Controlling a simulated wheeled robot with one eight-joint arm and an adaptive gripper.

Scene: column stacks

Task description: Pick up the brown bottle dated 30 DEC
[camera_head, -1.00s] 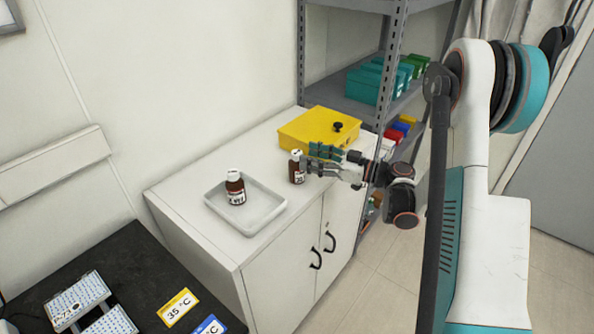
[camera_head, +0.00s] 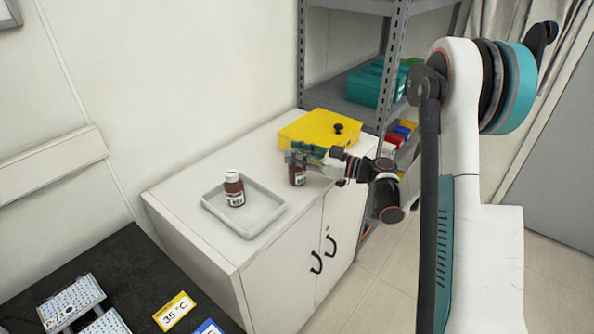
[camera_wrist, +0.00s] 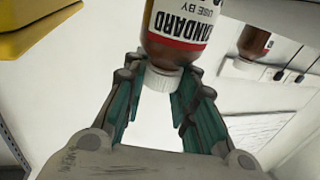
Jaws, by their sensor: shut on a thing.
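A brown bottle (camera_head: 297,178) stands upright on the white cabinet, in front of the yellow box. My gripper (camera_head: 299,153) is at its top and hides its cap in the head view. In the wrist view the bottle (camera_wrist: 180,25) appears upside down, with its white cap (camera_wrist: 160,79) between the two teal fingers of my gripper (camera_wrist: 163,84), which are shut on it. Its label reads "STANDARD" and "USE BY"; no date is visible. A second brown bottle (camera_head: 235,190) with a white cap stands in the grey tray (camera_head: 262,211). Its label is too small to read.
The yellow box (camera_head: 310,128) with a black knob is close behind my gripper. A metal shelf (camera_head: 392,65) with coloured bins stands at the back right. A dark table (camera_head: 110,262) with racks and temperature cards is at front left.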

